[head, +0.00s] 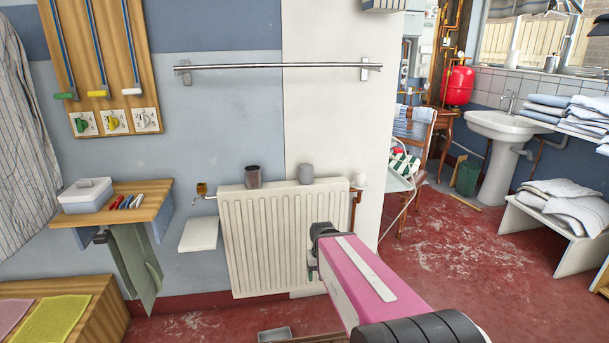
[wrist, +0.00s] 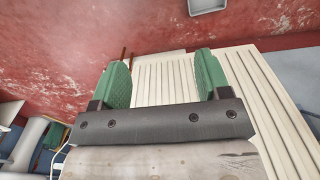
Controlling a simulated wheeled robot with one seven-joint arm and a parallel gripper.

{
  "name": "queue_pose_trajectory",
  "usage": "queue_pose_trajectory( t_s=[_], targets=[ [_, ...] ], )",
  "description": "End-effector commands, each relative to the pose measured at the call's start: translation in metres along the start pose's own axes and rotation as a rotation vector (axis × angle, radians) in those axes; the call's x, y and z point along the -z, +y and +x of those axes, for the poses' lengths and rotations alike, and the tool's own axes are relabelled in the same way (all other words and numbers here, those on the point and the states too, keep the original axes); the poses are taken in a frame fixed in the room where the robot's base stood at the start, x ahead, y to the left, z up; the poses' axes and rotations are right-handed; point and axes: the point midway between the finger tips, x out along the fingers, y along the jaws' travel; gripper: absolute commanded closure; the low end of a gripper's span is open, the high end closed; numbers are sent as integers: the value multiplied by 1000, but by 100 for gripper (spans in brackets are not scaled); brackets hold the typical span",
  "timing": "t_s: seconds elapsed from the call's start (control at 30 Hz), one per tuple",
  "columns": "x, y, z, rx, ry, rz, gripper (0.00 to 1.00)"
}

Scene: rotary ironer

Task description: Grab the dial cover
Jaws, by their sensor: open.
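I cannot tell for certain which thing is the dial cover. A dark brown cup-like piece (head: 253,176) and a grey cup-like piece (head: 306,174) stand upright, apart, on top of the white radiator (head: 275,235). On the wooden wall board are a green dial (head: 84,123), a yellow dial (head: 113,122) and a whitish dial (head: 144,120). My gripper (head: 313,266) is in front of the radiator's lower right part, mostly hidden by my pink arm. In the wrist view my gripper (wrist: 160,60) has its green fingers wide apart and empty, with radiator ribs (wrist: 165,80) behind.
A wooden shelf (head: 155,207) at left carries a white box, several coloured pens and a hanging green cloth. A small white ledge (head: 198,234) sits left of the radiator. A metal rail (head: 280,66) runs above it. A grey tray (head: 274,334) lies on the red floor.

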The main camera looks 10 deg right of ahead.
Motion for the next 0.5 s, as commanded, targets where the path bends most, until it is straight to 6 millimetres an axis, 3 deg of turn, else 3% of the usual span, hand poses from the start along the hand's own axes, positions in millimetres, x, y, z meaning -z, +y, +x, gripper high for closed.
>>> queue_pose_trajectory(
  t_s=[0.1,0.17,0.27,0.37,0.5],
  targets=[
    [0,0,0,0,0,0,30],
    [0,0,0,1,0,1,21],
    [4,-1,0,21,3,29,21],
    [17,-5,-2,85,11,122,21],
    [50,-12,-12,259,17,363,21]
  ],
)
